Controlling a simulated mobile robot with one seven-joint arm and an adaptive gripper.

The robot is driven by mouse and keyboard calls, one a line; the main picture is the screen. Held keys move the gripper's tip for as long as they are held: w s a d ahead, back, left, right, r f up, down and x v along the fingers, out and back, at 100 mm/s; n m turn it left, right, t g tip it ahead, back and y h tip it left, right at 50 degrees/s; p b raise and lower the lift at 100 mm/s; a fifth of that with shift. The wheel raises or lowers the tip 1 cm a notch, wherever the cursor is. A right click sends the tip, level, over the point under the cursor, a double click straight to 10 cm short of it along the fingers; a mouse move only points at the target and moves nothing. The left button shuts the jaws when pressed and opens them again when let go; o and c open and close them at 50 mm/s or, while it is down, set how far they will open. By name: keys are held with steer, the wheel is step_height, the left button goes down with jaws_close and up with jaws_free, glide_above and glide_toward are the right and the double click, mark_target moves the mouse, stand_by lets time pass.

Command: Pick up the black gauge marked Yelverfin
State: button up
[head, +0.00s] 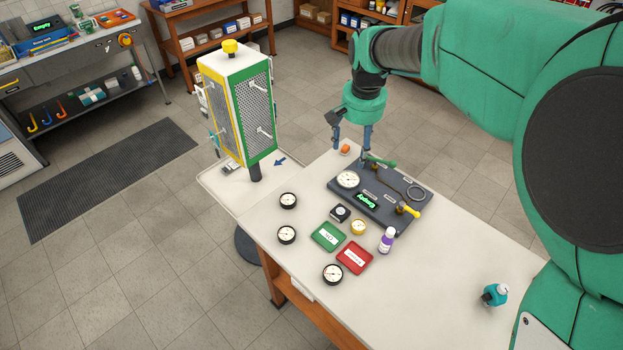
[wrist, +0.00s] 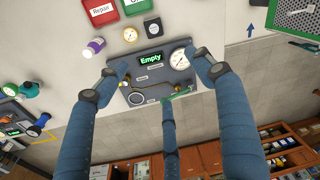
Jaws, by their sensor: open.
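Three round black-rimmed gauges with white dials lie on the white table in the head view: one at the back left (head: 288,200), one at the left (head: 286,234) and one near the front edge (head: 332,273). Their markings are too small to read, so I cannot tell which is Yelverfin. None of the three shows in the wrist view. My gripper (head: 352,148) is open and empty, above the far edge of the table by the dark test bench (head: 385,216). Its spread fingers also show in the wrist view (wrist: 160,80), with the bench beyond them.
The bench carries a white-faced gauge (head: 348,179) and a lit display reading "Empty" (wrist: 151,58). A yellow gauge (head: 358,227), green tray (head: 328,237), red tray (head: 354,258) and purple bottle (head: 387,240) stand near the gauges. A mesh-sided tower (head: 238,105) rises at the left.

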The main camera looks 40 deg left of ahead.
steer(key=s+a+f, duration=0.5)
steer(key=a+f, duration=0.2)
steer(key=a, duration=0.2)
steer(key=s+a+f+n+h+b, duration=0.1)
steer(key=s+a+f, duration=0.4)
steer(key=a+f, duration=0.3)
steer(key=shift+s+a+g, duration=0.3)
steer(key=shift+a+g, duration=0.1)
steer(key=shift+a, duration=0.05)
steer(key=shift+f, duration=0.1)
steer(key=b, duration=0.2)
glide_above(288, 199)
steer(key=shift+s+f, duration=0.15)
steer(key=shift+f, duration=4.15)
steer(key=shift+f, duration=0.15)
steer(key=shift+f+b, duration=0.4)
steer(key=shift+f, duration=2.05)
steer(key=c, duration=1.3)
